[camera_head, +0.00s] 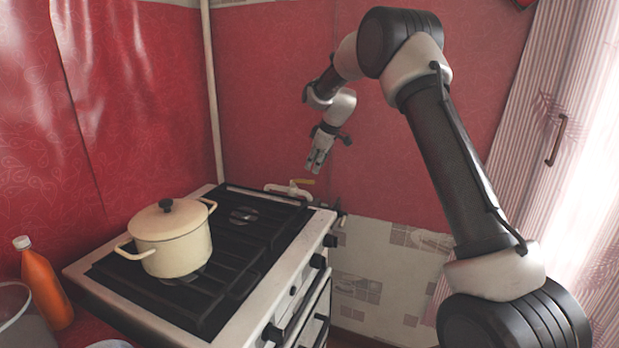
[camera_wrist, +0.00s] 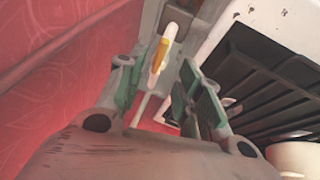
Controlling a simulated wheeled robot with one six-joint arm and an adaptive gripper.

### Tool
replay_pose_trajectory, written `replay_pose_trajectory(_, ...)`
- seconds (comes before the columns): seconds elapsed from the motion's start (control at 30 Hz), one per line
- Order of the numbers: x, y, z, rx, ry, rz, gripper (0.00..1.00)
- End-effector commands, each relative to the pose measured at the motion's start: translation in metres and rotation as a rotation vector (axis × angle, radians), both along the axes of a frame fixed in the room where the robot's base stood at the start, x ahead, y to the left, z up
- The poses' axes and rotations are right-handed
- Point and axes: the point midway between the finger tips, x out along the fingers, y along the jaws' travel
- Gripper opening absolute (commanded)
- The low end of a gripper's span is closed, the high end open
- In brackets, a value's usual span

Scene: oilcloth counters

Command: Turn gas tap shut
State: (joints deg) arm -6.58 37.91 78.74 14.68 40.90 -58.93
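The gas tap has a yellow-orange handle (camera_head: 304,181) on a white fitting beside the stove's far corner. In the wrist view the tap handle (camera_wrist: 161,54) shows beyond the fingertips, roughly between them, with its white body above it. My gripper (camera_head: 315,163) is just above the tap in the head view, pointing down. In the wrist view my gripper (camera_wrist: 163,85) is open, with its green-grey fingers apart and nothing between them. I cannot tell whether a finger touches the handle.
A stove (camera_head: 75,272) with black grates stands close to the tap. A cream lidded pot (camera_head: 174,245) sits on it. An orange bottle (camera_head: 46,287) stands at the lower left. A red wall covering (camera_head: 265,120) is behind the tap. A curtain (camera_head: 545,100) hangs at right.

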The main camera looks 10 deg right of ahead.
Motion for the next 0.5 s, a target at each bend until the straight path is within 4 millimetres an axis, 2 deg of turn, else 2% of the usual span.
replay_pose_trajectory(0.5, 0.025, 0.015, -0.064, -0.005, 0.001, 0.013, 0.36)
